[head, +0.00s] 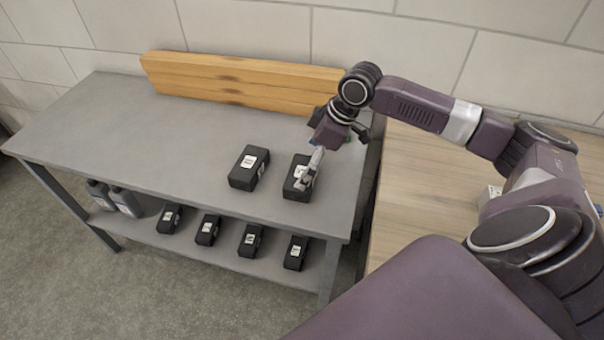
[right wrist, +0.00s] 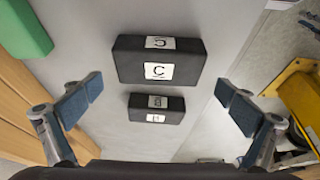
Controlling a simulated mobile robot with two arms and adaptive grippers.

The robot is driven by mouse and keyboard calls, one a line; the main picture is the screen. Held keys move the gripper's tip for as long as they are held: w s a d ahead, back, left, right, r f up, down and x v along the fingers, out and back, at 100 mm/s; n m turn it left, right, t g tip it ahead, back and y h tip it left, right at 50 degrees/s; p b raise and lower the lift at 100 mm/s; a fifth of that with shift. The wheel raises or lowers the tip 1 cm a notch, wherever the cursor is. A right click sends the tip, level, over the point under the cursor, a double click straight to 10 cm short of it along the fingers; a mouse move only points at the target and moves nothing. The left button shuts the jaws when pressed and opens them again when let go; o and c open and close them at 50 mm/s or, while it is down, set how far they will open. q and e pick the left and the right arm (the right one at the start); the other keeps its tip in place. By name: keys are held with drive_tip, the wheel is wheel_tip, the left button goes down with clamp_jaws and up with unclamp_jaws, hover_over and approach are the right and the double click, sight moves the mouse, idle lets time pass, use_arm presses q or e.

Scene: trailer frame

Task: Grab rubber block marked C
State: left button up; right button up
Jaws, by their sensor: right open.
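A black rubber block marked C (right wrist: 158,62) lies on the grey table in the right wrist view, with white labels on two faces. It sits beyond the fingertips of my right gripper (right wrist: 160,103), and nothing is between the fingers. In the head view my right gripper (head: 312,165) is open over the right-hand black block (head: 294,187) and partly covers it. A second black block (head: 249,168) lies to its left. A smaller-looking black block (right wrist: 156,109) shows below the C block in the wrist view; its letter is too small to read. My left gripper is not in view.
The grey table (head: 120,120) has wooden planks (head: 230,80) along its back and clear room at left. Several black blocks and grey bottles (head: 125,201) stand on the lower shelf (head: 190,246). A green thing (right wrist: 22,30) and a yellow thing (right wrist: 298,95) flank the wrist view.

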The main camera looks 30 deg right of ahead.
sight(301, 172)
drive_tip(key=x, duration=0.4)
drive_tip(key=shift+d+f+p, duration=0.1)
drive_tip(key=shift+f+p, duration=0.2)
drive_tip(key=shift+p, duration=0.05)
drive_tip(key=shift+w+f, duration=0.15)
drive_tip(key=shift+f, duration=0.1)
drive_tip(key=shift+c, duration=1)
drive_tip(key=c, duration=1)
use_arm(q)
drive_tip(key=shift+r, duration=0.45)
use_arm(e)
drive_tip(key=shift+r, duration=0.1)
drive_tip(key=shift+c, duration=0.5)
drive_tip(key=shift+r, duration=0.1)
